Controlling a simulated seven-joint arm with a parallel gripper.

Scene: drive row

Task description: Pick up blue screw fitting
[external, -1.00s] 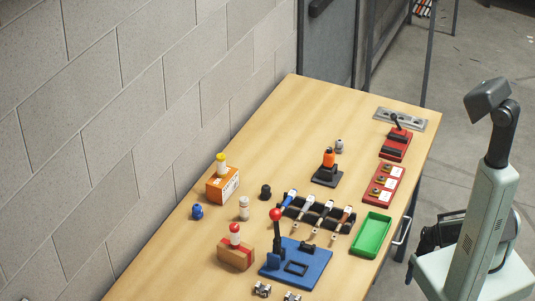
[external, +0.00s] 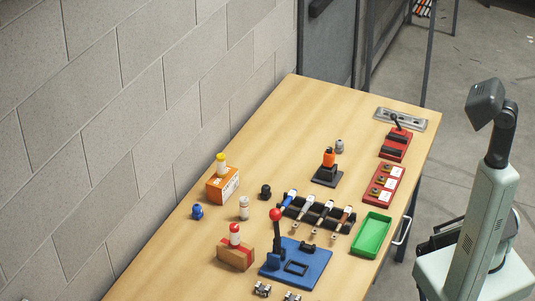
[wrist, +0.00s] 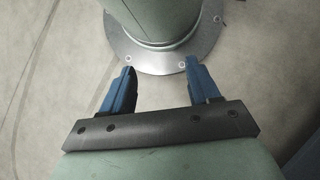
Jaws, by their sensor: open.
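A small blue fitting (external: 197,212), which looks like the blue screw fitting, stands on the wooden table's left side near the block wall in the external view. My gripper (wrist: 160,68) shows in the wrist view with its two blue fingers spread apart and nothing between them. Below the fingers are a round metal base plate and the floor, not the tabletop. In the external view my arm is off the table's right side, far from the fitting. The gripper's fingers cannot be made out there.
Near the fitting stand an orange box (external: 222,186), a white-capped cylinder (external: 244,207) and a black cap (external: 266,192). A blue lever base (external: 310,262), a tool rack (external: 318,213), a green tray (external: 371,236) and red panels (external: 383,187) lie between it and my arm.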

